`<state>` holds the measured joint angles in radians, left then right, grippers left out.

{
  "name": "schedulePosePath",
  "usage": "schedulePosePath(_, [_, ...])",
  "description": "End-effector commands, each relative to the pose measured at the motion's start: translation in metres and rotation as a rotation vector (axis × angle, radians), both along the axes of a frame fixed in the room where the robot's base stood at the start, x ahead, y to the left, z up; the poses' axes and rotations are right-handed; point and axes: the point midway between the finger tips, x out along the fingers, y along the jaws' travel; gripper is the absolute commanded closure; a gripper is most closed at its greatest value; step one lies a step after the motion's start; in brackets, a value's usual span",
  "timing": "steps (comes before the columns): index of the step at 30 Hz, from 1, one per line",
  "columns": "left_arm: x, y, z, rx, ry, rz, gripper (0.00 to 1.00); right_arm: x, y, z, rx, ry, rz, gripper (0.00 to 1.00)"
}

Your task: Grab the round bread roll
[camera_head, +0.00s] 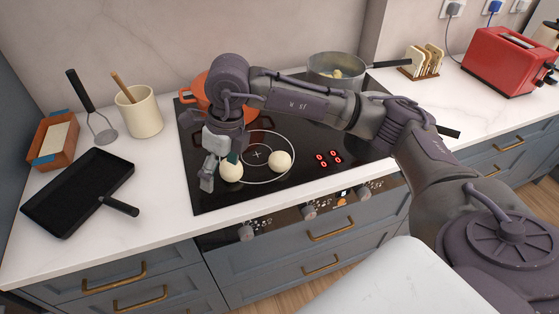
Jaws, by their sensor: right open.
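Two round, cream-coloured things that look like bread rolls lie on the black cooktop (300,183). The left roll (232,172) is right at my right gripper (219,170), and the right roll (280,162) lies a short way to its right, apart from it. My right gripper points down with its fingers apart. One finger is left of the left roll and the other overlaps its upper edge. I cannot tell whether either finger touches it. My left gripper is out of view.
An orange pot (199,88), partly hidden by my right arm, and a steel pan (336,65) stand at the back of the cooktop. A black griddle pan (80,190), a utensil crock (139,112) and a box (54,140) are left. A toast rack (424,64) and red toaster (507,62) are right.

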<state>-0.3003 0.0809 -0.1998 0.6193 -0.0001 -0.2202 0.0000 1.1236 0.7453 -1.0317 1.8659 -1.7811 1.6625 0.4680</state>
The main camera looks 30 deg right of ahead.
Motion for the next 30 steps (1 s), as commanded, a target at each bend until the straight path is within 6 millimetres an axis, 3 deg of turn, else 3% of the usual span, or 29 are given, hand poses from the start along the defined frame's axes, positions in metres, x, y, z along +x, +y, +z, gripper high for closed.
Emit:
schedulePosePath(1, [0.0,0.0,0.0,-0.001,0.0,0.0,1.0,0.011,-0.035,0.011,-0.129,-0.019,-0.057,0.12])
schedulePosePath(3, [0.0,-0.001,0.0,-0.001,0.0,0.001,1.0,0.018,-0.075,0.024,-0.276,-0.028,-0.127,0.12])
schedulePosePath(7, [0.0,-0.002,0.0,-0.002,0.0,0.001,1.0,0.021,-0.116,0.042,-0.429,-0.034,-0.215,0.12])
schedulePosePath(11, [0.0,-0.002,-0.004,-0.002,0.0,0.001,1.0,0.021,-0.128,0.034,-0.464,-0.027,-0.237,0.12])
schedulePosePath(21, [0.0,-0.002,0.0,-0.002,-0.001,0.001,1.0,0.026,-0.145,-0.023,-0.464,-0.027,-0.235,0.12])
schedulePosePath(30, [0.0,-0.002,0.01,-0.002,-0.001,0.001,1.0,0.027,-0.153,-0.046,-0.462,-0.027,-0.233,0.12])
